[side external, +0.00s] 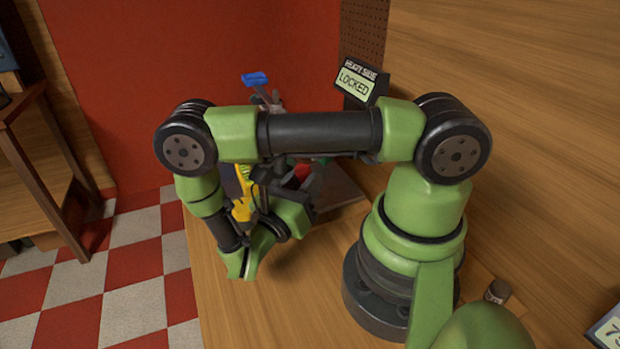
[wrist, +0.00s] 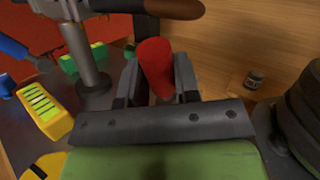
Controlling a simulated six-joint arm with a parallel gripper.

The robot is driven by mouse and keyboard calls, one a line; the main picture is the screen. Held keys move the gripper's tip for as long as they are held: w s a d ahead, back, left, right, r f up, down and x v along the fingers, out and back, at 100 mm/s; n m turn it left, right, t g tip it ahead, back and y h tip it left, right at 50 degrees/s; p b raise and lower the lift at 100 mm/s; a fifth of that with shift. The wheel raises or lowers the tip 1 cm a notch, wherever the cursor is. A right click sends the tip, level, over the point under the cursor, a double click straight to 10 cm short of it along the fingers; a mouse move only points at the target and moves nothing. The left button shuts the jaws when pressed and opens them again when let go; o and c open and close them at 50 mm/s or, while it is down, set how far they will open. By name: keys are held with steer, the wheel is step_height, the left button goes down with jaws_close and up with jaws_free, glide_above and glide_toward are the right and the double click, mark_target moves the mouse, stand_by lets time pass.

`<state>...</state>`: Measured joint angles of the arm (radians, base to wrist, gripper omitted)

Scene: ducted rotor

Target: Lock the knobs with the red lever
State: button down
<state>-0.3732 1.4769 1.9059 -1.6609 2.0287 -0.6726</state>
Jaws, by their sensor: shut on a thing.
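The red lever (wrist: 155,62) stands up between the two dark fingers of my gripper (wrist: 156,80) in the wrist view. The fingers are shut on it, one on each side. Its lower end is hidden by the gripper. In the side view a little of the red lever (side external: 302,171) shows below my upper arm link, beside the dark fingers. A yellow ribbed part (wrist: 44,108), a green part (wrist: 69,63) and a blue part (wrist: 12,47) are left of the gripper in the wrist view. I cannot tell which are knobs.
A display (side external: 353,83) at the back reads LOCKED. A blue-topped part (side external: 255,78) rises behind my arm. A grey post (wrist: 85,55) stands left of the gripper, with a dark brown-ended bar across the top. A small jar (wrist: 256,78) is at the right.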

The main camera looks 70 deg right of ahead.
steer(key=shift+w+a+f+n+h, duration=0.1)
steer(key=shift+w+n+h, duration=0.05)
steer(key=shift+n+h, duration=0.2)
steer(key=c, duration=0.8)
jaws_free()
steer(key=shift+c, duration=0.2)
steer(key=v, duration=1)
